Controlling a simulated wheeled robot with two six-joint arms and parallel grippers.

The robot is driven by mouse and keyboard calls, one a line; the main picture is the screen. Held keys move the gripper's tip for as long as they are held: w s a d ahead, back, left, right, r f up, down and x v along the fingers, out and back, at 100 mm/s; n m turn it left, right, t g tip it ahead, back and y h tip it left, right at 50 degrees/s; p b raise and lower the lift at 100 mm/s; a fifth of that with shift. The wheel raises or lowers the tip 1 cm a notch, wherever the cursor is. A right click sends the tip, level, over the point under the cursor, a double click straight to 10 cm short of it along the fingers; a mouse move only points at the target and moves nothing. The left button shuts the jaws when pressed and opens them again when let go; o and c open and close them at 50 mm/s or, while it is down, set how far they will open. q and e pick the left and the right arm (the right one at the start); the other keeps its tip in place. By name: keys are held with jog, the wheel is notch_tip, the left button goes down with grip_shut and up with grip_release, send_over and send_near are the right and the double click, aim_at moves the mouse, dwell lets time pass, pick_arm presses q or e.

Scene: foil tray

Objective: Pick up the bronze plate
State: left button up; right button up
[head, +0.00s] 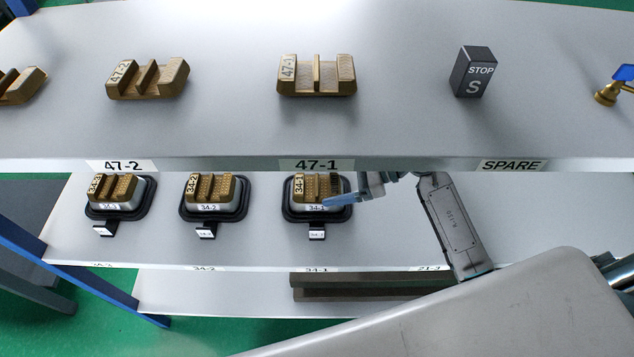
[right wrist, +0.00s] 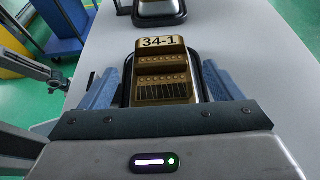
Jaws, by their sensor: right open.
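The bronze plate marked 34-1 (head: 316,187) sits on a silvery base in a black-rimmed tray (head: 290,214) on the middle shelf. In the right wrist view the same plate (right wrist: 162,88) shows its stepped, ribbed top and its label upright. My right gripper (right wrist: 159,69) is open, with one blue-grey finger on each side of the plate. Whether the fingers touch it cannot be told. In the head view one finger of this gripper (head: 341,199) lies across the plate's lower right corner. My left gripper is not in view.
Similar plates marked 34-2 (head: 210,188) and 34-3 (head: 112,187) stand in trays to the left.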

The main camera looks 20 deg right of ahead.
aim_at(317, 187)
jog(key=shift+x, duration=1.4)
jog(key=c, duration=1.6)
jog(key=shift+c, duration=0.6)
jog(key=shift+w+r, duration=0.1)
jog(key=shift+r, duration=0.05)
